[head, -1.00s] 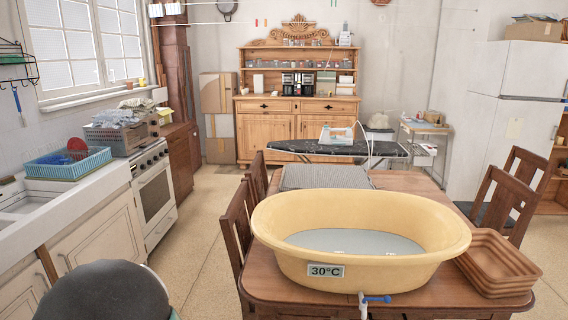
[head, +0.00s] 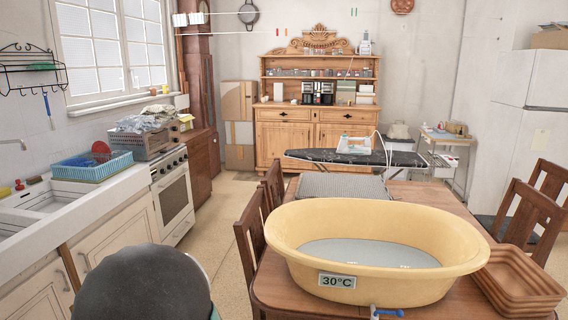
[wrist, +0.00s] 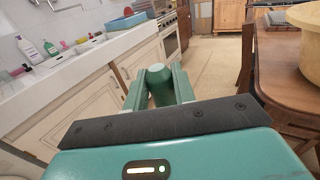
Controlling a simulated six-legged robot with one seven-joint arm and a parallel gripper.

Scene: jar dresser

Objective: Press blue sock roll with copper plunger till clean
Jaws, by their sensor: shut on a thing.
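My gripper (wrist: 158,84) is low beside the table in the wrist view. Its two fingers are shut on a dark green cylindrical thing (wrist: 160,86) with a paler round end. The rest of this thing is hidden, so I cannot tell whether it is the plunger's handle. No copper part shows. A yellow oval basin (head: 300,264) labelled 30°C stands on the wooden table and holds greyish liquid. Its edge also shows in the wrist view (wrist: 303,72). I cannot make out a blue sock roll in either view.
The table (head: 272,292) has chairs around it and brown stacked trays (head: 518,285) at right. An ironing board (head: 310,155) stands behind it. The counter with sink (head: 60,215) and stove (head: 173,195) line the left. Clear floor (head: 222,215) lies between.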

